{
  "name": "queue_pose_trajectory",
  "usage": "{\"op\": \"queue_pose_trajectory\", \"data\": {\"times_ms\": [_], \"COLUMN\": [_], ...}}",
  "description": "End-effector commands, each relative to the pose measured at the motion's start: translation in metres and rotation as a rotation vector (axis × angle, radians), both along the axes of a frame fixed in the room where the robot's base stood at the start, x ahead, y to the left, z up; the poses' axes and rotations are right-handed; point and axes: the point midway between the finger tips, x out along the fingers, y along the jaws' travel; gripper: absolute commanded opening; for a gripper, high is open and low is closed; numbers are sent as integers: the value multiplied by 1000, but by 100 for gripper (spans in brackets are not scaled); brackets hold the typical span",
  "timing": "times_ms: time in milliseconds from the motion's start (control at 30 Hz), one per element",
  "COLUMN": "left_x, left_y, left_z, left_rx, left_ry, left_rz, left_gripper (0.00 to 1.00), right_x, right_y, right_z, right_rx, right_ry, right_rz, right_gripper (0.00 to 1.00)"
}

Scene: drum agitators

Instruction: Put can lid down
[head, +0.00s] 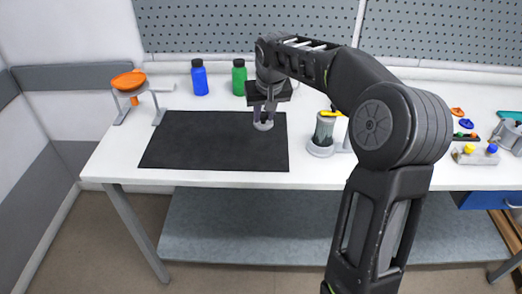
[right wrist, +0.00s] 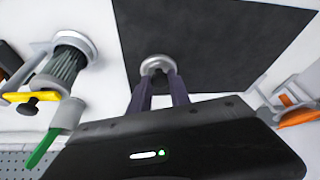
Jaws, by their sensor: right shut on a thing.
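The can lid (head: 263,125) is a small pale grey round piece over the black mat (head: 190,140), near its right part. My right gripper (head: 264,112) points down and is shut on it. In the right wrist view, the lid (right wrist: 157,64) shows between the tips of my right gripper's fingers (right wrist: 158,80). I cannot tell whether the lid touches the mat. A dark ribbed can (head: 324,128) stands to the right of the mat on a pale round base; it also shows in the right wrist view (right wrist: 66,66). My left gripper is not in view.
Blue (head: 199,78) and green (head: 239,77) bottles stand behind the mat. An orange bowl-like piece (head: 128,81) sits on a stand at the left. Small coloured parts (head: 475,154) lie at the far right. The mat's left half is clear.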

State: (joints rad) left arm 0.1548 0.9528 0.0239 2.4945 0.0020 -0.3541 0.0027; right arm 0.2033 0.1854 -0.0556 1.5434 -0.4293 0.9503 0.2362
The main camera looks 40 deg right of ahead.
Motion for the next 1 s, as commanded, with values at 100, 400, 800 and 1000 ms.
{"op": "queue_pose_trajectory", "data": {"times_ms": [100, 400, 800, 1000], "left_x": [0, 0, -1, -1], "left_y": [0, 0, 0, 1], "left_z": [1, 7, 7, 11], "left_rx": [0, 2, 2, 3], "left_ry": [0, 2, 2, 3], "left_rz": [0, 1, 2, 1], "left_gripper": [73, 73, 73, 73], "right_x": [0, -1, 0, 0], "right_y": [0, 1, 0, 1], "right_z": [-4, -52, -64, -84], "right_rx": [0, 1, -1, 1], "right_ry": [1, 4, 0, 4], "right_rz": [1, 1, 1, 0], "right_gripper": [0, 0, 0, 0]}}
